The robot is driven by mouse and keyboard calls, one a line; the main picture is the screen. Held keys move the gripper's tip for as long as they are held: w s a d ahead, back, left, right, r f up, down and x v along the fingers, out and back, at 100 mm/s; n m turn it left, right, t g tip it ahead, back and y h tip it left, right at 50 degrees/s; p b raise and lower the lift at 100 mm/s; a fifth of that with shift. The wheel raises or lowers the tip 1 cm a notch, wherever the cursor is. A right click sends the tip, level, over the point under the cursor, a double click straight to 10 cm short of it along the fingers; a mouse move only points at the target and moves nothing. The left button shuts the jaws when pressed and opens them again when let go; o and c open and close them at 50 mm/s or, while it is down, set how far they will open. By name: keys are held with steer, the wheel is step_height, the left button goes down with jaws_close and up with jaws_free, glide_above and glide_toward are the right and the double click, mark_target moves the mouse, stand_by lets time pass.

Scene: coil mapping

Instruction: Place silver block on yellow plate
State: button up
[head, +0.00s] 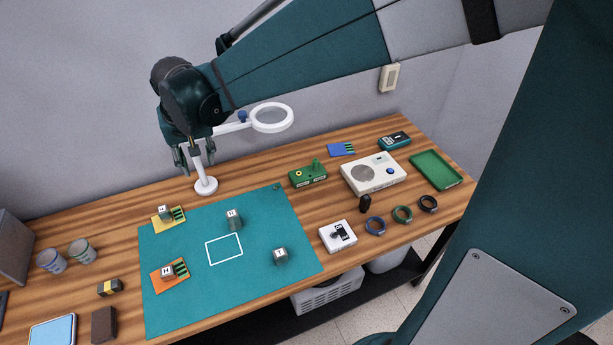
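A yellow plate (157,222) with green stripes lies at the back left of the teal mat. A small silver-grey block (165,212) with a pale top stands on it. Similar blocks stand on the mat behind the white outlined square (234,216) and to its right (280,255). Another (167,271) stands on an orange plate (160,284) at the front left. I cannot tell which one the task names. My gripper (196,167) hangs above the back of the table, pointing down, fingers apart, nothing visible between them. It is apart from all the blocks.
A white magnifier lamp (206,186) stands behind the teal mat (215,290), close to my gripper in the picture. A green device (307,174), a white box (374,174) and a green tray (437,170) are at right. Cups (82,252) stand at left. The mat's middle is clear.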

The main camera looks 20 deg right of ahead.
steer(key=s+d+r+t, duration=0.1)
steer(key=s+d+r, duration=0.2)
steer(key=s+d, duration=0.35)
steer(key=s+d+r+t, duration=0.1)
steer(key=s+d+r, duration=0.2)
steer(key=s+d, duration=0.3)
steer(key=s+d+f+t, duration=0.1)
steer(key=s+d, duration=1)
steer(key=s, duration=0.1)
steer(key=shift+s+f+t+h, duration=0.25)
steer(key=shift+s+t+h, duration=0.05)
steer(key=shift+t, duration=0.1)
